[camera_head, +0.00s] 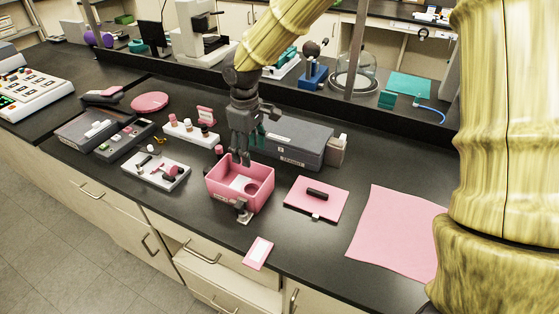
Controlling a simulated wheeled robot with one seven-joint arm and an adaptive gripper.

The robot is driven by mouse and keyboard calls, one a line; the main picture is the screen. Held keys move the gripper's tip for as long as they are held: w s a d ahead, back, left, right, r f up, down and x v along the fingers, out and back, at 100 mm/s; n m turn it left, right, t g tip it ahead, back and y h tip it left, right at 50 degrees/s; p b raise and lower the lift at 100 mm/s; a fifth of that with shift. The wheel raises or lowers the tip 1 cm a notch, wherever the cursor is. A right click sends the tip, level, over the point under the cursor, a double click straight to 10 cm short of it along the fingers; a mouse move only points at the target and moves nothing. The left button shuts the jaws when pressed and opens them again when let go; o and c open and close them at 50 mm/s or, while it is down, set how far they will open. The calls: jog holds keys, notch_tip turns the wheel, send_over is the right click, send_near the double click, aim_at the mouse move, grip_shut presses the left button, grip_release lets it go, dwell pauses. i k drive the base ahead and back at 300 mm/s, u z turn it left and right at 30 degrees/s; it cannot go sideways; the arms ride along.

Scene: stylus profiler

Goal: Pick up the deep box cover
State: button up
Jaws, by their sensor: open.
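A flat pink square panel with a dark bar handle (316,198) lies on the black bench, right of the open pink box; it looks like the deep box cover. A small pale tab shows at its front edge. The deep pink box (225,197) is open at the top, with a pale piece and a round pink piece inside and a dark latch-like part at its front. My gripper (241,158) is open and points down at the box's back rim, left of the panel. It appears empty. Whether its fingertips touch the rim I cannot tell.
A grey case (297,142) stands behind the box. A white tray with small parts (156,172) lies to the left. A pink mat (395,235) covers the bench at right, and a small pink card (258,253) lies at the front edge. Bare bench surrounds the panel.

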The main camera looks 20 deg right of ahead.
aim_at(324, 201)
jog(key=z, duration=1.15)
